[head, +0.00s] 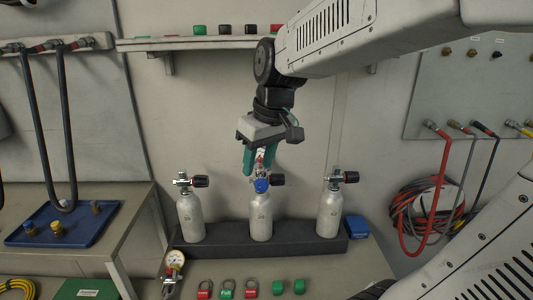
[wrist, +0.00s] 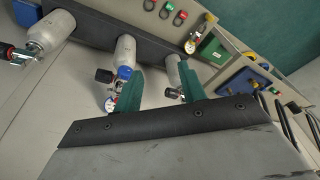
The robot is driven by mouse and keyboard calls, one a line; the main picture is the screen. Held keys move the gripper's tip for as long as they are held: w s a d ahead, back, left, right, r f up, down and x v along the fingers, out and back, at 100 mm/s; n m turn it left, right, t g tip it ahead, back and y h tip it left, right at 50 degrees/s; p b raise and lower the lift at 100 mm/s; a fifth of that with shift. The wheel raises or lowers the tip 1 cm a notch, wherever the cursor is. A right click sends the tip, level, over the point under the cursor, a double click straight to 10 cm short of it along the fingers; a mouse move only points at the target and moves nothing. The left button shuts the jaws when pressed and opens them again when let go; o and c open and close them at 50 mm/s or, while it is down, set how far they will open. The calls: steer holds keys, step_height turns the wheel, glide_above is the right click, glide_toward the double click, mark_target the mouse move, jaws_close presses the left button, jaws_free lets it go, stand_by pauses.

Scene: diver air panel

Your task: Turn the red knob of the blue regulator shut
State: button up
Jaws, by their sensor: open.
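Three grey cylinders stand in a black rack (head: 290,246). The middle cylinder (head: 261,217) carries the blue regulator (head: 262,186), which also shows in the wrist view (wrist: 124,73). A small red part, seemingly the red knob (head: 260,160), shows above it, partly hidden by my gripper. My gripper (head: 262,164) points down with green fingers, open, right at the regulator's top. In the wrist view the regulator lies beside the left finger of my gripper (wrist: 160,73), and the gap between the fingers looks empty. I cannot tell whether a finger touches the knob.
Left (head: 190,217) and right (head: 330,212) cylinders with black-knobbed valves stand close on either side. A gauge (head: 174,259) and several red and green shackle-like pieces lie in front. A blue tray (head: 62,238) is on the left bench. Red hoses (head: 410,215) hang at right.

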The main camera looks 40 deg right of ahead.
steer(key=w+d+f, duration=0.1)
steer(key=w+d, duration=0.6)
steer(key=w, duration=0.2)
steer(key=n+t, duration=0.1)
steer(key=t, duration=0.1)
glide_toward(261, 158)
steer(key=x, duration=0.7)
steer(key=shift+w+a+f, duration=0.1)
steer(key=shift+a+f, duration=0.05)
steer(key=shift+f, duration=0.15)
jaws_close()
